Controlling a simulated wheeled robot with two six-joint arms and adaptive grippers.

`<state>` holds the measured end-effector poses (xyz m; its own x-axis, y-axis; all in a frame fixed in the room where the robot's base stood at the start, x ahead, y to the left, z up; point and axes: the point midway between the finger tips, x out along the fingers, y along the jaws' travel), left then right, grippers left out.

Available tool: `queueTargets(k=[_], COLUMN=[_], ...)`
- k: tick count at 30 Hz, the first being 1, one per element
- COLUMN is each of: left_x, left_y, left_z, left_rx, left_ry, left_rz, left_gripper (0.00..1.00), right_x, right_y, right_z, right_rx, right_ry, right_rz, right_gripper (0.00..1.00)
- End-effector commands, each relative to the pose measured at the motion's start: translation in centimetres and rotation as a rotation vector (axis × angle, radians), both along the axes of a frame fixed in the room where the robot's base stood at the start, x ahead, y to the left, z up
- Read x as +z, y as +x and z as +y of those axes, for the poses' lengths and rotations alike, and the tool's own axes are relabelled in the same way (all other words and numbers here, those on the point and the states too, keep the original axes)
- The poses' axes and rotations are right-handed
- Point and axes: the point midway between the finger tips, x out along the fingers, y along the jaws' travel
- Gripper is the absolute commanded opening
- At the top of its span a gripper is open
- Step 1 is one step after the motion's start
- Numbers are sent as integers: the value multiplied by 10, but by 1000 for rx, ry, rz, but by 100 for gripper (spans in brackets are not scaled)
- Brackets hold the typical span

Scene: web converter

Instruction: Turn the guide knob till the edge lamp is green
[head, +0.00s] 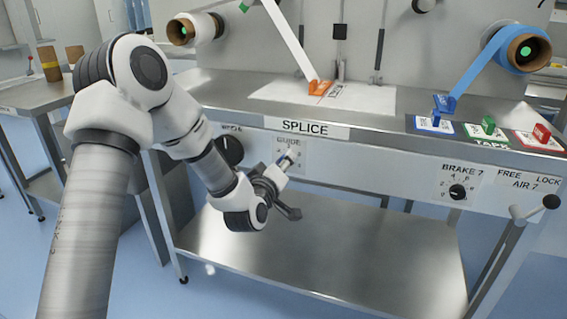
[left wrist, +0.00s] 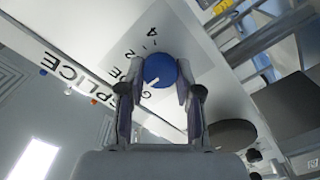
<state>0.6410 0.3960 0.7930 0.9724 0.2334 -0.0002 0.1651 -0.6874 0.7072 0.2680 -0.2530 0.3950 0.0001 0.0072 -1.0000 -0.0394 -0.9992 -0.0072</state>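The guide knob (left wrist: 160,70) is blue with a white pointer line and sits on the white panel marked GUIDE in the left wrist view. In the head view the GUIDE plate (head: 291,143) is under the SPLICE sign, and my gripper hides most of the knob. My left gripper (head: 292,186) is at the panel front with its fingers spread. In the left wrist view its fingertips (left wrist: 160,82) stand on both sides of the knob; I cannot tell whether they touch it. I cannot pick out the edge lamp in either view. My right gripper is not seen.
A black dial (head: 230,150) is left of the GUIDE plate. The brake dial (head: 457,192) and a lever (head: 535,208) are further right. Blue, green and red blocks stand on the steel top (head: 380,123). A lower shelf (head: 340,260) lies below with open room above it.

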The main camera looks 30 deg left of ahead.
Motion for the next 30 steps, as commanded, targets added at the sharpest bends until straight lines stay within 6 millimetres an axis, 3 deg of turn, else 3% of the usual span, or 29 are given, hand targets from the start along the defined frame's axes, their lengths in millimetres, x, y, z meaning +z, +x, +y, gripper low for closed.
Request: queueTargets(k=[11, 30], left_x=[1, 2], left_y=[0, 0], left_z=[0, -1], left_rx=[1, 0], left_ry=[56, 436], left_rz=[13, 106], left_gripper=[0, 0], right_x=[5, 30], right_y=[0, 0], right_z=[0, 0], right_rx=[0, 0], right_ry=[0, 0], right_rz=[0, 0], right_gripper=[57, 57])
